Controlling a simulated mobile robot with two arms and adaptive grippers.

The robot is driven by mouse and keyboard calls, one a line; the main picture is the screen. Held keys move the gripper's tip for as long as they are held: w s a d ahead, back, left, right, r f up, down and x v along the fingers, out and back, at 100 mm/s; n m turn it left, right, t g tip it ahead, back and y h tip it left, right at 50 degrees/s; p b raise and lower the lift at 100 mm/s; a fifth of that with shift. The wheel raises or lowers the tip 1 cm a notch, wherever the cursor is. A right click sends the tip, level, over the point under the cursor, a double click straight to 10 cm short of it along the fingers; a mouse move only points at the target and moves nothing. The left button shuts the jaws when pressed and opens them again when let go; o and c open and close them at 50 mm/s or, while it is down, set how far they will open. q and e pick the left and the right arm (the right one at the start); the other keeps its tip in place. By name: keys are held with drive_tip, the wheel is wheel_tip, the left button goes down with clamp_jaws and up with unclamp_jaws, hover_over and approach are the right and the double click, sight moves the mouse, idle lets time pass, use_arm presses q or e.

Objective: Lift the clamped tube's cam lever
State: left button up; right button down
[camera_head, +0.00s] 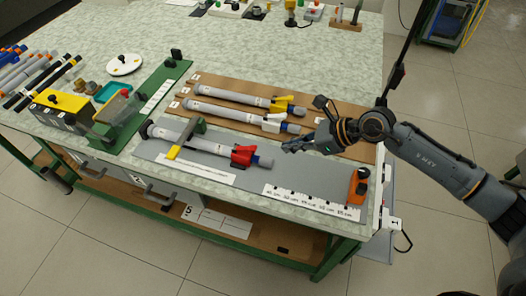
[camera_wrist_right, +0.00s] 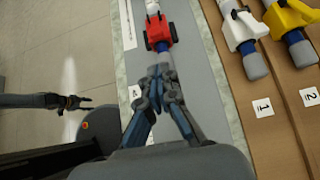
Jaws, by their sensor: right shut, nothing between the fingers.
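In the right wrist view the red lever (camera_wrist_right: 159,32) is ahead of my fingertips. My right gripper (camera_head: 287,147) is shut and empty, just right of the tube's end; in the right wrist view its fingers (camera_wrist_right: 158,76) meet over that end and partly hide it. A small gripper, apparently my left (camera_wrist_right: 82,102), shows over the floor; its opening is unclear.
Two tubes with a yellow lever (camera_head: 282,104) and a white lever (camera_head: 276,124) lie behind on brown boards. An orange block (camera_head: 357,186) stands at the mat's right end. A green rail (camera_head: 150,105) and a black-and-yellow box (camera_head: 62,108) are left. The mat's right half is mostly clear.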

drive_tip(key=p, duration=0.2)
approach(252, 155)
drive_tip(key=x, duration=0.5)
drive_tip(key=shift+a+f, duration=0.2)
drive_tip(key=shift+a, duration=0.05)
idle(0.3)
